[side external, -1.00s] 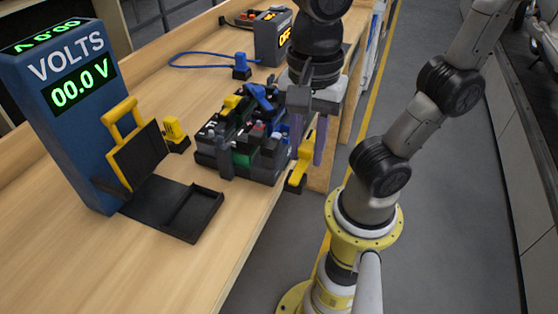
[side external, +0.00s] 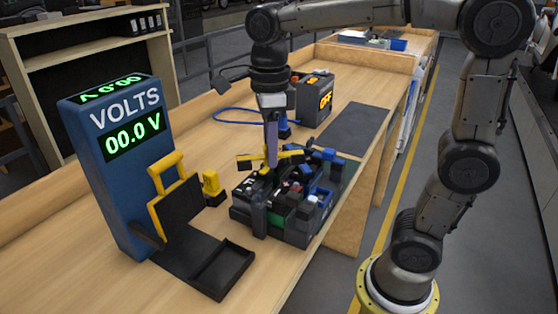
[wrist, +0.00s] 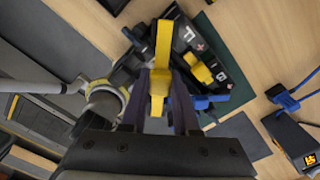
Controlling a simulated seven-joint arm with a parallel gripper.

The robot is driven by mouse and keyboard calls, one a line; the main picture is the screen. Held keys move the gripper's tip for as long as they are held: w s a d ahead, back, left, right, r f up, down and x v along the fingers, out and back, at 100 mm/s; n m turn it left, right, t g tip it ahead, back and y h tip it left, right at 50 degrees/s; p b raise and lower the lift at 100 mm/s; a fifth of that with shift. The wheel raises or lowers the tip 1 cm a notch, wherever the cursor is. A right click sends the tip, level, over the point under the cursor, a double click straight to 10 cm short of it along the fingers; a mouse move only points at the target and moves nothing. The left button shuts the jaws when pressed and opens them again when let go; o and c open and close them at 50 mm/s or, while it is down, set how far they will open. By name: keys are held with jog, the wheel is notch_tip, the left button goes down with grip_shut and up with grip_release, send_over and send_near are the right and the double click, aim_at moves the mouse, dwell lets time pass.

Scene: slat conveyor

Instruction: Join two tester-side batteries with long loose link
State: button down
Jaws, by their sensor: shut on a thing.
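My gripper (side external: 271,158) is shut on a long yellow link (side external: 291,154), held roughly crosswise above the battery group. In the wrist view the yellow link (wrist: 163,50) sticks out from between my fingers. The dark batteries (side external: 295,226) stand clustered at the bench edge, with green, blue and red parts showing. Another yellow link (wrist: 198,68) lies on the batteries in the wrist view. The blue voltage tester (side external: 115,185) stands left of them and reads 00.0 V. My fingers hide some terminals, and I cannot tell whether the held link touches any.
A black tray with a yellow-handled flap (side external: 215,270) sits before the tester. A small yellow plug (side external: 212,186) stands between tester and batteries. Behind are a blue plug with cable (side external: 284,128) and a grey box reading OFF (side external: 314,95). A dark mat (side external: 352,130) lies bare at the back right.

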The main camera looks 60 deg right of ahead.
jog(key=shift+d+f, duration=0.3)
jog(key=shift+d, duration=0.05)
jog(key=shift+f, duration=2.1)
jog(key=shift+f, duration=1.1)
jog(key=c, duration=0.6)
grip_release()
notch_tip(320, 180, up, 12)
jog(key=shift+r, duration=0.9)
